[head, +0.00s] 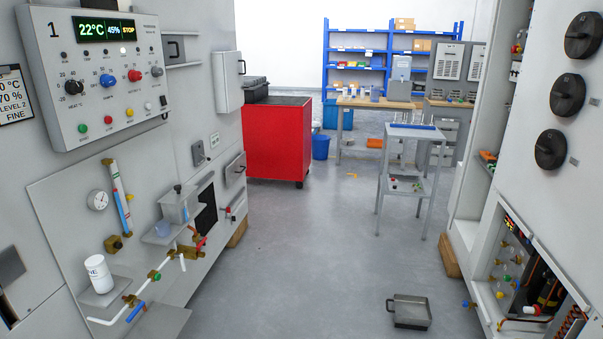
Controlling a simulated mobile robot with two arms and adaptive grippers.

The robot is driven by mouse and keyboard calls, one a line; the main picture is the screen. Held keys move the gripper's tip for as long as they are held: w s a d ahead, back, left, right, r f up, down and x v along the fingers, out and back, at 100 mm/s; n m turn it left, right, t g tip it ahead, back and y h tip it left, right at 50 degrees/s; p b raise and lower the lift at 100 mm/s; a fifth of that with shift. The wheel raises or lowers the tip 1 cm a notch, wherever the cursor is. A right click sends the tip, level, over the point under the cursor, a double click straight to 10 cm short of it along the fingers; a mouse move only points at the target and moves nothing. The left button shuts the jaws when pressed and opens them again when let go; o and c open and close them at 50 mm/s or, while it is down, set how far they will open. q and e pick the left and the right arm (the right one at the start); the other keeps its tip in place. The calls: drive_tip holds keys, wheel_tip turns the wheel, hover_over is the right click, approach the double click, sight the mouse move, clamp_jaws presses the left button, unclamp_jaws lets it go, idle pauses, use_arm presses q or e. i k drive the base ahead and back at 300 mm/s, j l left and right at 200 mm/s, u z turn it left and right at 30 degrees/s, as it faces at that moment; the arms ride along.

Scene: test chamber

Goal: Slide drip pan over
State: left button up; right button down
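A small grey metal pan (410,319), which looks like the drip pan, sits on the floor at the lower right. Inside the bay are pipes, coloured valve caps and dark parts. Neither of my grippers shows in the head view.
A panel with pipes and valves (110,240) lines the left side. A red cabinet (277,140), a small grey trolley (412,133) and blue shelves (358,52) stand farther back. A wooden block (450,256) lies by the right cabinet. The middle floor (310,250) is clear.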

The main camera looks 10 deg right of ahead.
sight(411, 312)
drive_tip(key=i+l, duration=0.3)
drive_tip(key=i, duration=0.25)
drive_tip(key=i+l+u, duration=0.1)
drive_tip(key=i+l, duration=0.2)
drive_tip(key=i, duration=0.25)
drive_tip(key=i+l, duration=0.35)
drive_tip(key=i, duration=0.15)
drive_tip(key=i+u, duration=0.05)
